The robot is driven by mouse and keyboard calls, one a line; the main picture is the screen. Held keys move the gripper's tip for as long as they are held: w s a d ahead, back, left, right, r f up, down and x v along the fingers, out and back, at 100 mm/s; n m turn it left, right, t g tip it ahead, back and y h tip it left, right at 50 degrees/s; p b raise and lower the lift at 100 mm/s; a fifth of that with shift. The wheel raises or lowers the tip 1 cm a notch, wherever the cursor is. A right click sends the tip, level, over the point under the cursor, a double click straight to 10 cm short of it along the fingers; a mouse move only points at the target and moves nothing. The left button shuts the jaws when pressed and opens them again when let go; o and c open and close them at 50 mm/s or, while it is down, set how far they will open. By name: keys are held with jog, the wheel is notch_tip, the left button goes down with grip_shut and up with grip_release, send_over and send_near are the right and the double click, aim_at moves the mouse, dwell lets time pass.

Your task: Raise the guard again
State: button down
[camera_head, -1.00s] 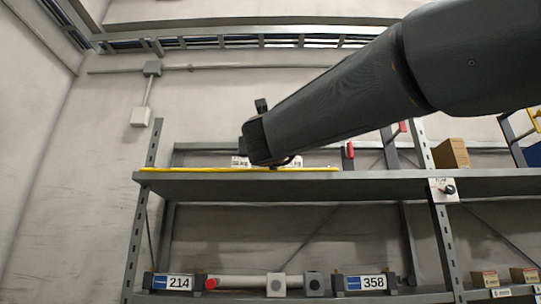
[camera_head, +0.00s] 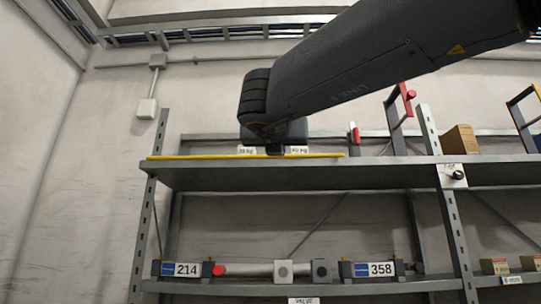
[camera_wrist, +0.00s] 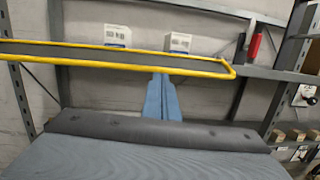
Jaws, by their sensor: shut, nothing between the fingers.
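The guard, which I take to be the long yellow rail (camera_head: 185,157), lies low along the front edge of the upper shelf. In the wrist view the yellow rail (camera_wrist: 60,47) runs across the picture, with a bent corner at its right end. My gripper (camera_wrist: 162,76) is shut and empty, its fingertips at the rail's lower edge in that view. I cannot tell whether they touch it. In the head view my gripper (camera_head: 274,150) is at the shelf's front edge by the rail, its fingers mostly hidden by the wrist.
Two white labelled boxes (camera_wrist: 118,36) stand behind the rail. Red-handled levers (camera_head: 409,93) and a cardboard box (camera_head: 460,140) are to the right. The lower shelf holds a valve pipe (camera_head: 248,269) between signs 214 (camera_head: 187,270) and 358 (camera_head: 381,269). A shelf post (camera_head: 446,200) stands at right.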

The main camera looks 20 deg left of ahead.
jog(key=s+f+g, duration=0.2)
jog(key=s+g, duration=0.1)
jog(key=s, duration=0.1)
jog(key=w+a+r+n+p, duration=0.1)
jog(key=w+a+p, duration=0.2)
jog(key=w+p, duration=0.2)
jog(key=w, duration=0.3)
jog(key=shift+w+r+g+y+p, duration=0.15)
jog(key=shift+w+g+y+p, duration=0.15)
jog(key=shift+g+y, duration=0.1)
jog(key=shift+s+r, duration=0.1)
